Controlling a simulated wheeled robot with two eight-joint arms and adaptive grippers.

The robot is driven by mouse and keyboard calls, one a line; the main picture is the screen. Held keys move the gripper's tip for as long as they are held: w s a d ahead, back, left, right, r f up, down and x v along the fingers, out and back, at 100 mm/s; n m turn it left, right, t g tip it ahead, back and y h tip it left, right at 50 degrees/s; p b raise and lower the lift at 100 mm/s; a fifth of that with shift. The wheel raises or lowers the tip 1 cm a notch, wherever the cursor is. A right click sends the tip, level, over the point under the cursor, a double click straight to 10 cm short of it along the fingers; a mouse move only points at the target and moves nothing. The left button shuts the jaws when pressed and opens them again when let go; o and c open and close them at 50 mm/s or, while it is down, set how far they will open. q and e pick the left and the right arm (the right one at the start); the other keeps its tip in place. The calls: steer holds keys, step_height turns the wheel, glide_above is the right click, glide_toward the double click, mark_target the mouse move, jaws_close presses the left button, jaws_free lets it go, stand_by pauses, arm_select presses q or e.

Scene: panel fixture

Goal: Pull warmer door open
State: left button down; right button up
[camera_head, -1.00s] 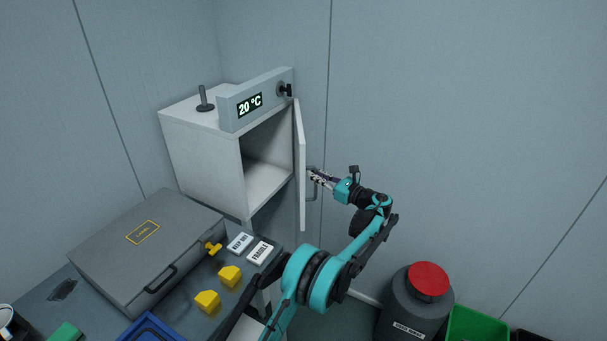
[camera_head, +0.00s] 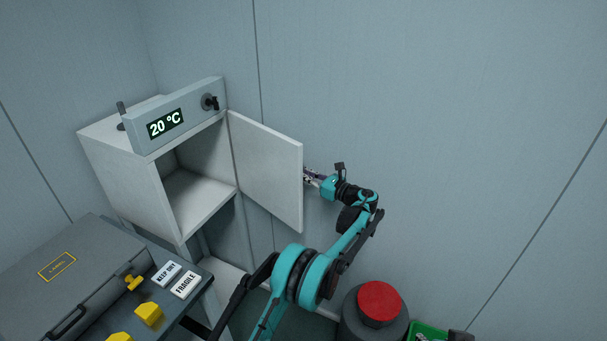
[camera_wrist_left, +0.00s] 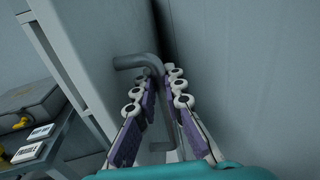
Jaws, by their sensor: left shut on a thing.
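The warmer (camera_head: 130,180) is a white box with a "20 °C" display, and its front opening shows an empty inside. Its white door (camera_head: 268,165) hangs wide open on the right side, inner face toward me. My left gripper (camera_head: 308,177) is at the door's outer edge, partly hidden behind it. In the left wrist view its fingers (camera_wrist_left: 155,92) are shut around the grey bar handle (camera_wrist_left: 145,62), beside the door's outer face (camera_wrist_left: 75,45). The handle is hidden behind the door in the head view. My right gripper is not in view.
A grey case (camera_head: 75,275), yellow blocks (camera_head: 149,314) and two label plates (camera_head: 185,284) lie on the table at lower left. The wall is behind the arm.

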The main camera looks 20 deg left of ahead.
arm_select(q)
steer(key=shift+w, duration=0.25)
steer(key=c, duration=1.9)
jaws_free()
steer(key=shift+o, duration=0.2)
steer(key=v, duration=1.2)
